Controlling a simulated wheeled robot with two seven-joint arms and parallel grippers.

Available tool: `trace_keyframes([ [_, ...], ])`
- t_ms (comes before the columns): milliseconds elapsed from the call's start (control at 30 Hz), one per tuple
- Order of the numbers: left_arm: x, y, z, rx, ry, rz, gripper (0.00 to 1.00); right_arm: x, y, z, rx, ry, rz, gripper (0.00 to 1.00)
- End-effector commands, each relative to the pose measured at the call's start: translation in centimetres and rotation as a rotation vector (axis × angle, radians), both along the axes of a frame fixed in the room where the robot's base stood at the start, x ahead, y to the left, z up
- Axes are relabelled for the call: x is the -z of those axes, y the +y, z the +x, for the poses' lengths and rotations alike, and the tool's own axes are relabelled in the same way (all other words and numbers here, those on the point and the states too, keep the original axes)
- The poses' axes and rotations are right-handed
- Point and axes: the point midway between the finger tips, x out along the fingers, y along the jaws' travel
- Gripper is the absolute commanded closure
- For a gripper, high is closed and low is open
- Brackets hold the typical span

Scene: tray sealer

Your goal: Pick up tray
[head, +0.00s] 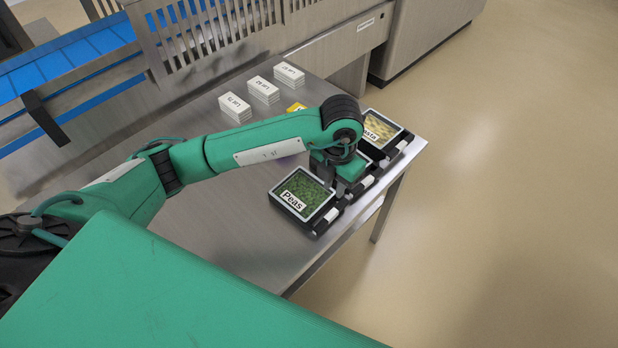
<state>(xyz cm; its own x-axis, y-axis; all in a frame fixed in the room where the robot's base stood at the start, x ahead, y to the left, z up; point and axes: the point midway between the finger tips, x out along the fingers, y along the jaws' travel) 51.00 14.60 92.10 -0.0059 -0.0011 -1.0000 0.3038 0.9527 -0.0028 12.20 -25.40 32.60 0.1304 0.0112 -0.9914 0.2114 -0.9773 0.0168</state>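A tray labelled "Peas" (310,207), filled with green contents, sits in a black holder at the table's front right. A tray labelled "Pasta" (388,129), with yellowish contents, sits at the far right corner. Between them is a middle tray (373,154), mostly hidden by my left arm. My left gripper (334,184) points down over this middle place, just beyond the peas tray. Its fingertips are largely hidden, so I cannot tell whether it is open or touches a tray. My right gripper is not in view.
Three stacks of white lids (263,91) stand toward the back of the steel table (222,226). A yellow item (296,107) lies partly behind my arm. A blue conveyor (68,62) runs at the upper left. The floor (500,200) at right is clear.

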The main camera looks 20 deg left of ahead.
Motion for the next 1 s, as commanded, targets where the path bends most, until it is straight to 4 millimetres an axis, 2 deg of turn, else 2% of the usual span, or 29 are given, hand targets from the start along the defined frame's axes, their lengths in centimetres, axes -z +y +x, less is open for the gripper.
trace_keyframes([
  [67, 0.8, 0.0, -0.1, 0.0, 0.004, -0.001, 0.78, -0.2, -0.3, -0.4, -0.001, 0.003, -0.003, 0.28],
  [300, 5.4, 0.0, -0.2, 0.0, 0.005, 0.0, 0.78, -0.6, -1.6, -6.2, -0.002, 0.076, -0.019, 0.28],
  [367, 6.4, 0.0, -0.2, 0.0, 0.006, 0.0, 0.78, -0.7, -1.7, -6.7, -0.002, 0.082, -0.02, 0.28],
  [467, 7.7, -0.1, -0.1, 0.0, 0.004, 0.0, 0.78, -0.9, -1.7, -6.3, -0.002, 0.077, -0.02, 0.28],
  [700, 9.4, 0.0, 0.0, -0.001, 0.004, 0.0, 0.78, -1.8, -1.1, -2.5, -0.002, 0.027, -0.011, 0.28],
  [833, 11.4, 0.0, 0.1, -0.001, 0.006, 0.001, 0.78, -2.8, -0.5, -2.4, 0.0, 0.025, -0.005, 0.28],
  [1000, 13.4, 0.0, 0.1, 0.001, 0.003, -0.001, 0.78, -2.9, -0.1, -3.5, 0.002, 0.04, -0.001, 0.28],
])
